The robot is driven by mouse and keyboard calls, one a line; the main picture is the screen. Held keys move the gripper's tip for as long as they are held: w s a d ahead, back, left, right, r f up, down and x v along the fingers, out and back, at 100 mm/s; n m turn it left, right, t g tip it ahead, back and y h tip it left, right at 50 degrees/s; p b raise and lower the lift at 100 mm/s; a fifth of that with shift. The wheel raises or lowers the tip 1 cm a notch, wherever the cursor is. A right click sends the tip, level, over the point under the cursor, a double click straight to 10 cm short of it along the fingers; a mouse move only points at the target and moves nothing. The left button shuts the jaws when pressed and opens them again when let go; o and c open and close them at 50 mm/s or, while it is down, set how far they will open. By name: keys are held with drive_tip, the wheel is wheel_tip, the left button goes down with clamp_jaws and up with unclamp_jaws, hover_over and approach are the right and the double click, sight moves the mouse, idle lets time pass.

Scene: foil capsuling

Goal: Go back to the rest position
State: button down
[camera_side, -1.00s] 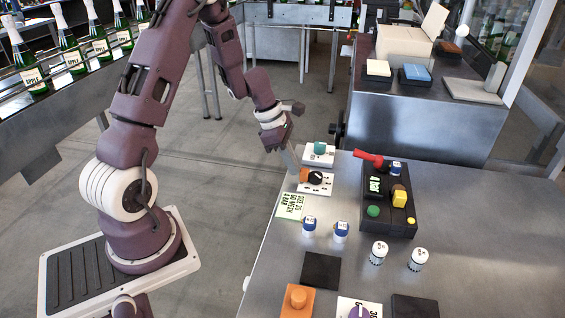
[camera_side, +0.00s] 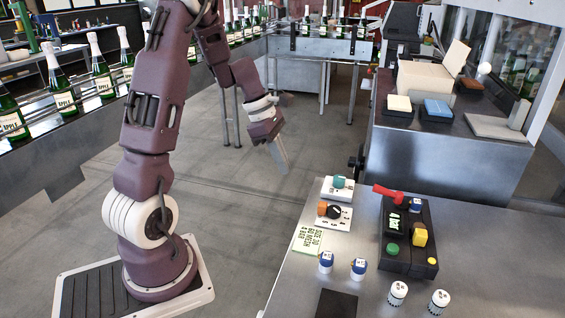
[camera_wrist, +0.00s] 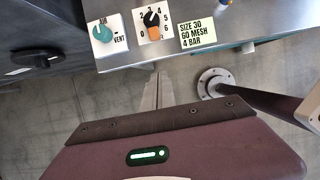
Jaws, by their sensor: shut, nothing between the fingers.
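My gripper (camera_side: 280,165) hangs over the floor to the left of the metal bench, clear of everything. Its fingers are together and empty, pointing down and a little right. In the wrist view the shut fingers (camera_wrist: 158,88) show over the floor, just off the bench edge. The black knob with an orange end on its white plate (camera_side: 333,212) is on the bench, to the right of and below my gripper. The plate with the teal knob (camera_side: 339,183) is behind it.
The metal bench (camera_side: 300,283) carries a label card (camera_side: 308,241), a black control box (camera_side: 408,258) with a red lever, and several small white cylinders. A conveyor with green bottles (camera_side: 104,75) runs behind my arm. Open floor (camera_side: 225,190) lies between.

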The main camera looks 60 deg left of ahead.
drive_tip(key=shift+r, duration=0.1)
drive_tip(key=s+d+r+m, duration=0.4)
drive_tip(key=d+r+m, duration=0.55)
drive_tip(key=d, duration=0.35)
drive_tip(key=s+d+r+m+t+y, duration=0.1)
drive_tip(key=s+d+m, duration=0.3)
drive_tip(key=s+m, duration=0.3)
drive_tip(key=s+d+r+m+t+y, duration=0.1)
drive_tip(key=s+d+r+m+y, duration=0.1)
drive_tip(key=s+d+m, duration=0.2)
drive_tip(key=s+m, duration=0.3)
drive_tip(key=m, duration=0.3)
drive_tip(key=shift+r+t, duration=0.2)
drive_tip(key=shift+t, duration=0.1)
drive_tip(key=shift+m, duration=0.25)
